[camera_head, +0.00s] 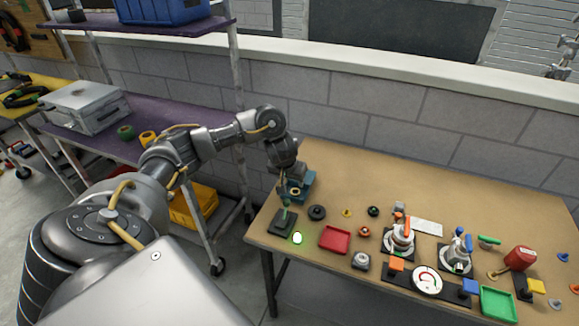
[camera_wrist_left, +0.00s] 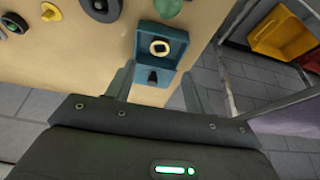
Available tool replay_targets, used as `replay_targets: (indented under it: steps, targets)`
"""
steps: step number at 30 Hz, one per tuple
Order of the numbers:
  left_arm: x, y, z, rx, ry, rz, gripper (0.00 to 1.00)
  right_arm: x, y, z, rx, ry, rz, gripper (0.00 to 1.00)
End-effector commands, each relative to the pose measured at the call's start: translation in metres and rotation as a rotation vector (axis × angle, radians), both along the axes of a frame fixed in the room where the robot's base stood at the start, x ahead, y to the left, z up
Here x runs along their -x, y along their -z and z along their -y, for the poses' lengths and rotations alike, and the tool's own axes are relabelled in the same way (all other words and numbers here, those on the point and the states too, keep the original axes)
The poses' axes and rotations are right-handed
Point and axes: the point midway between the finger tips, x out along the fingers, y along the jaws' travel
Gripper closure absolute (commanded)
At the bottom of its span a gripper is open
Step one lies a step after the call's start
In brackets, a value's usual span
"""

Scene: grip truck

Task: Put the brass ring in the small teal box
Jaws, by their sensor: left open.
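The small teal box (camera_head: 307,183) stands at the table's left back edge. In the left wrist view the teal box (camera_wrist_left: 176,75) is open, with a dark latch-like mark on its near side. The brass ring (camera_wrist_left: 159,47) lies within the box's outline, apparently inside it; it also shows small in the head view (camera_head: 295,191). My left gripper (camera_head: 289,180) is over the box. In the wrist view its fingers (camera_wrist_left: 157,76) are spread on either side of the box's near part, with nothing held between them. My right gripper is not in view.
On the wooden table (camera_head: 350,185), a black base with a green stick (camera_head: 284,222), a black knob (camera_head: 317,212) and a red tray (camera_head: 335,240) are near the box. A gauge (camera_head: 427,280) and a green tray (camera_head: 498,303) are farther right.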

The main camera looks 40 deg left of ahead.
Motion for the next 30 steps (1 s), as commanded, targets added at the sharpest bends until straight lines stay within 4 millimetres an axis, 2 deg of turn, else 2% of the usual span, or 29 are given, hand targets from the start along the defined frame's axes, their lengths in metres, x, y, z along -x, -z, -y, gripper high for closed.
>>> replay_targets:
  steps: [1, 2, 8, 26, 29, 30]
  targets:
    - [0.003, -0.013, 0.001, -0.002, 0.002, -0.001, 0.47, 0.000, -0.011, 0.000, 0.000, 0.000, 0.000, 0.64]
    - [0.004, -0.016, 0.001, -0.001, 0.002, 0.002, 0.47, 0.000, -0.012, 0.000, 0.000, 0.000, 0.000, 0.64]
    - [0.010, -0.027, 0.004, 0.000, 0.001, -0.001, 0.47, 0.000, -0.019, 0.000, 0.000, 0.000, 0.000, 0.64]
    - [0.011, -0.027, 0.004, 0.001, 0.001, -0.001, 0.47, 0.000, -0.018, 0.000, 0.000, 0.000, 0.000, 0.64]
    - [0.011, -0.021, 0.015, 0.004, 0.036, 0.005, 0.47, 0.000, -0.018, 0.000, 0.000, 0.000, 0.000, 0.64]
    - [0.011, -0.015, 0.026, 0.006, 0.071, 0.013, 0.47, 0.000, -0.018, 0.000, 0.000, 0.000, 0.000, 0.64]
